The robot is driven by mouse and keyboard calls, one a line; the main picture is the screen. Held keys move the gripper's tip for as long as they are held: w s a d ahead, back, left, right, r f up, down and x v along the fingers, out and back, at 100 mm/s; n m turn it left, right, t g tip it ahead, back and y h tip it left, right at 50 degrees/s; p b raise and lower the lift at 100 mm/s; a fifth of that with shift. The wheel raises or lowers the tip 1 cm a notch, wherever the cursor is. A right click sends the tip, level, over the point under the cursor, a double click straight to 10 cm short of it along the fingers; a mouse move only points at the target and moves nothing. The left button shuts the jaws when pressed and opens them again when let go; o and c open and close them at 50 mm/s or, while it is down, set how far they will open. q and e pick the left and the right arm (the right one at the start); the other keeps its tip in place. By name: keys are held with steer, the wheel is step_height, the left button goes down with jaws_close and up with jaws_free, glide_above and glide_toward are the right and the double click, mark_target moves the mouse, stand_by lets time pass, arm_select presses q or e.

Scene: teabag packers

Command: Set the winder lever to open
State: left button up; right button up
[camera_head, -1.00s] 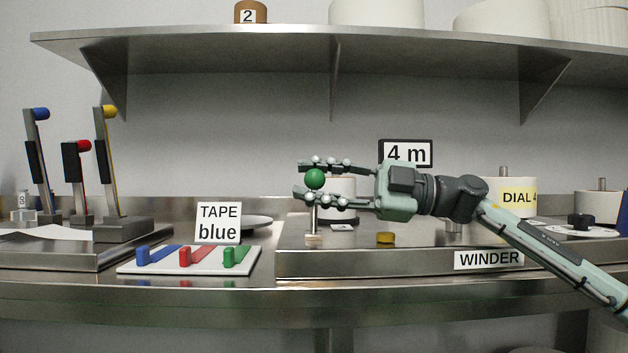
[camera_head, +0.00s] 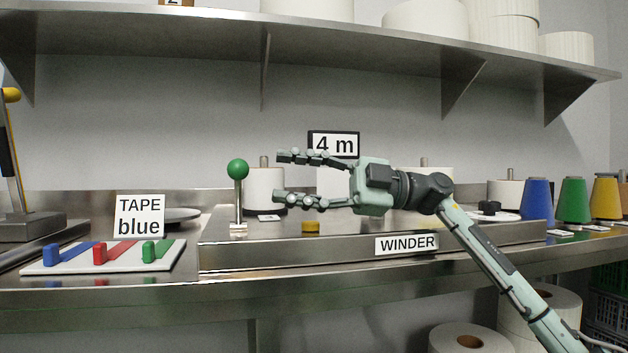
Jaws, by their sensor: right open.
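The winder lever is a thin metal rod with a green ball knob (camera_head: 238,169) on top. It stands close to upright on a small pale base at the left end of the winder (camera_head: 320,256), a steel platform with a "WINDER" label (camera_head: 407,244). My right gripper (camera_head: 281,177) comes in from the right with its fingers pointing left. It is open and empty, and its fingertips are to the right of the knob, with a gap between them. My left gripper is not in view.
Coloured cones (camera_head: 573,201) stand at right. A shelf (camera_head: 200,30) runs above.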

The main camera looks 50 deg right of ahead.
steer(key=shift+v, duration=1.85)
steer(key=shift+a, duration=0.1)
